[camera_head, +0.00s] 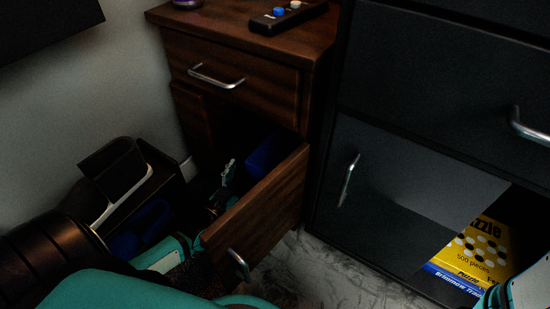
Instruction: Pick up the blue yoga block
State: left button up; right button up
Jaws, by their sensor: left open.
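A dark blue block (262,157), which looks like the yoga block, is inside the pulled-out lower drawer (262,205) of the wooden cabinet. The drawer's front panel hides its lower part. My left gripper (228,174) is open, reaching in over the drawer just left of the block. It looks apart from the block, but the shadow makes the gap hard to judge. My right gripper is not in view; only a teal and white piece of what seems my right arm shows at the bottom right corner.
A remote-like device (287,17) lies on the cabinet top. A dark cabinet (420,130) stands to the right, with a yellow puzzle box (472,252) in its lower opening. A dark bin-like object (115,175) is at the left wall, with a blue shape below it.

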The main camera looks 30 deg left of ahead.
aim_at(256, 172)
pick_arm(q)
jog(key=w+b, duration=0.2)
jog(key=w, duration=0.1)
jog(key=w+b, duration=0.1)
jog(key=shift+w+d+f+b, duration=0.1)
jog(key=shift+w+d+b, duration=0.1)
jog(key=shift+d+b, duration=0.15)
jog(key=shift+w, duration=0.2)
jog(key=shift+c, duration=0.3)
jog(key=c, duration=0.9)
